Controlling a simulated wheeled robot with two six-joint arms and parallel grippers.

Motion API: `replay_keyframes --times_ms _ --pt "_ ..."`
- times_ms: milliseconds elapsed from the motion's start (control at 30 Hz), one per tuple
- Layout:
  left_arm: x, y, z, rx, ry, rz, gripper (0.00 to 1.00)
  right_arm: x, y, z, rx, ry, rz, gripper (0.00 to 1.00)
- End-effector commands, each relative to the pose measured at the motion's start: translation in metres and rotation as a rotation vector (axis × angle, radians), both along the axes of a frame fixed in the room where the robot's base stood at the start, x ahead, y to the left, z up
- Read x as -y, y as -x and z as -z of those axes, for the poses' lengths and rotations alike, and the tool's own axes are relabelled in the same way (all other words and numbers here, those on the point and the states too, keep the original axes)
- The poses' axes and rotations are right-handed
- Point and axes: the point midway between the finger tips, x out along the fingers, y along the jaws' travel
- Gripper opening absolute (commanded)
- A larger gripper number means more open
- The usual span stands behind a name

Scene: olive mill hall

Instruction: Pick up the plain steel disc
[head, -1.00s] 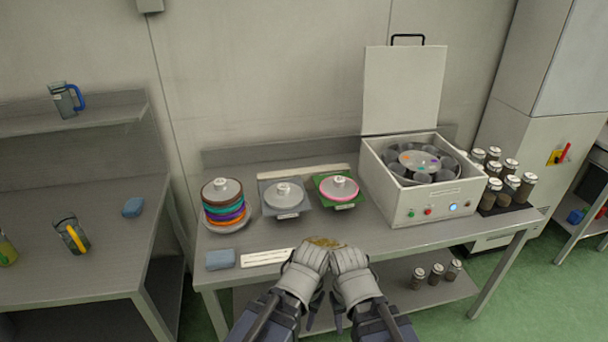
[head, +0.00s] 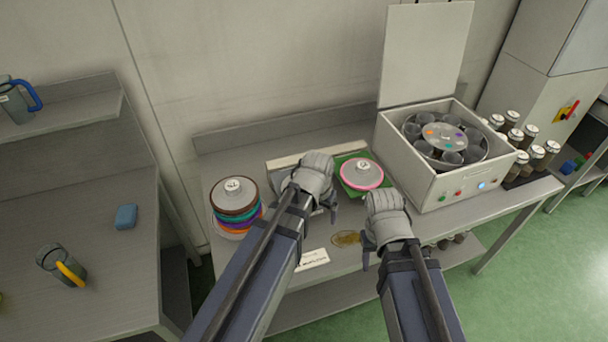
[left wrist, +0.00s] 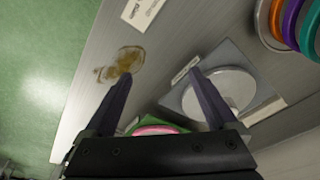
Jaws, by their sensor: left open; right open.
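The plain steel disc (left wrist: 232,92) lies on a grey square pad (left wrist: 181,98) in the left wrist view. In the head view my left gripper (head: 310,195) hides most or all of it. My left gripper is open and empty above the table; in the left wrist view one finger crosses in front of the disc's edge, and the other is off to the left. I cannot tell its height above the disc. My right gripper (head: 384,232) is open and empty over the table's front part, right of a brown stain.
A pink-edged disc (head: 362,174) on a green pad sits right of the left gripper. A stack of coloured discs (head: 236,208) stands left. An open-lidded white machine (head: 440,182) and several jars (head: 522,140) are at right. A brown stain (head: 346,238) marks the front.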

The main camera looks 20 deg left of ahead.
Motion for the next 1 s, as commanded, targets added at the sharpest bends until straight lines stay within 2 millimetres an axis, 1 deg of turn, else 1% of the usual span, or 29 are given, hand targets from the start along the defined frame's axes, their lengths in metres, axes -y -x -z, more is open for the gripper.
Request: replay_keyframes --times_ms 33,100,200,300,400,533,800,1000 --pt "-0.019 -0.027 -0.025 0.043 0.019 -0.027 0.93 0.0 0.0 -0.023 0.0 0.0 0.0 0.5" --pt "-0.04 -0.052 -0.039 0.1 0.037 -0.05 0.93 0.0 0.0 -0.034 0.0 0.0 0.0 0.5" --pt "-0.065 -0.077 -0.054 0.163 0.052 -0.074 0.93 0.0 0.0 -0.044 0.0 0.0 -0.001 0.5" --pt "-0.079 -0.089 -0.061 0.2 0.06 -0.088 0.93 0.0 0.0 -0.048 0.0 0.0 -0.001 0.5" --pt "-0.085 -0.093 -0.062 0.213 0.062 -0.093 0.93 0.0 0.0 -0.049 0.0 0.0 -0.001 0.5" --pt "-0.084 -0.094 -0.058 0.214 0.062 -0.092 0.93 0.0 0.0 -0.044 0.0 0.0 -0.001 0.5" --pt "-0.083 -0.102 -0.036 0.212 0.061 -0.091 0.93 0.0 0.0 -0.022 0.0 0.0 0.0 0.5" --pt "-0.083 -0.103 -0.036 0.212 0.061 -0.091 0.93 0.0 0.0 -0.022 0.0 0.0 0.0 0.5"
